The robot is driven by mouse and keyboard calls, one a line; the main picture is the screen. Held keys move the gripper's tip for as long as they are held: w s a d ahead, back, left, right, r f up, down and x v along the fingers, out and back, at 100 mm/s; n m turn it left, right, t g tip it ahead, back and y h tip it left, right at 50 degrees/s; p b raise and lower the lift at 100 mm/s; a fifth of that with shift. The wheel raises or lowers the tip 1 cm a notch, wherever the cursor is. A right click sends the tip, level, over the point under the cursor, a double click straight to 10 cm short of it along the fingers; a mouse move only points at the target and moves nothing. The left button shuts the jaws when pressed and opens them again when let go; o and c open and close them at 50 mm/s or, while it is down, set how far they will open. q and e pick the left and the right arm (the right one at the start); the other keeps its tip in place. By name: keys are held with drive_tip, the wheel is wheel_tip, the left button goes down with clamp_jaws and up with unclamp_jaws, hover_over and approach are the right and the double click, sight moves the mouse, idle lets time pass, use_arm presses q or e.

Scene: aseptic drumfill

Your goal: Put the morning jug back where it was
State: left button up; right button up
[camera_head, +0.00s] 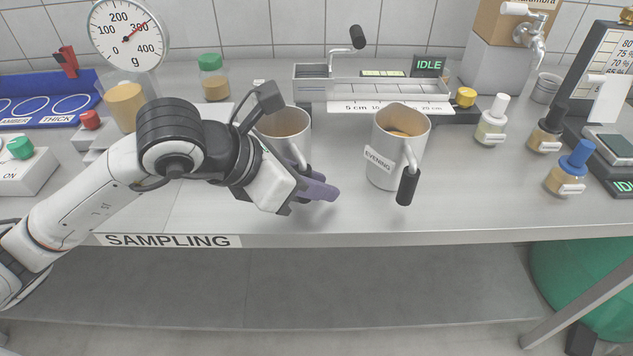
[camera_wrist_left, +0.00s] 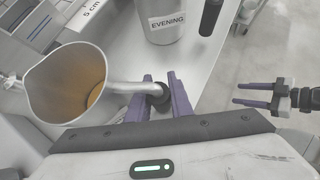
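A metal jug with amber liquid (camera_head: 284,122), its label hidden, stands left of the jug marked EVENING (camera_head: 400,120). I take it as the morning jug; it also shows in the left wrist view (camera_wrist_left: 52,72). My left gripper (camera_head: 322,188) is at its handle. In the left wrist view the purple fingers (camera_wrist_left: 162,95) sit on both sides of the dark grip and appear closed on it. My arm hides the jug's lower part, so I cannot tell whether it touches the bench. My right gripper (camera_wrist_left: 260,95) is open and empty, apart from the jugs.
A dial scale (camera_head: 127,35) and a green-capped jar (camera_head: 213,78) stand at the back left. A metal trough device with an IDLE display (camera_head: 428,66) is behind the jugs. Several small bottles (camera_head: 492,122) stand on the right. The bench front by the SAMPLING label (camera_head: 168,241) is clear.

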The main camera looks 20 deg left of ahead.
use_arm(q)
drive_tip(key=o, duration=0.4)
drive_tip(key=shift+r, duration=0.1)
drive_tip(key=shift+s+a+r+p, duration=0.1)
drive_tip(key=shift+r+p, duration=0.1)
drive_tip(key=shift+p, duration=0.1)
drive_tip(key=v, duration=1.1)
drive_tip(key=shift+s+r, duration=0.2)
drive_tip(key=shift+s, duration=0.05)
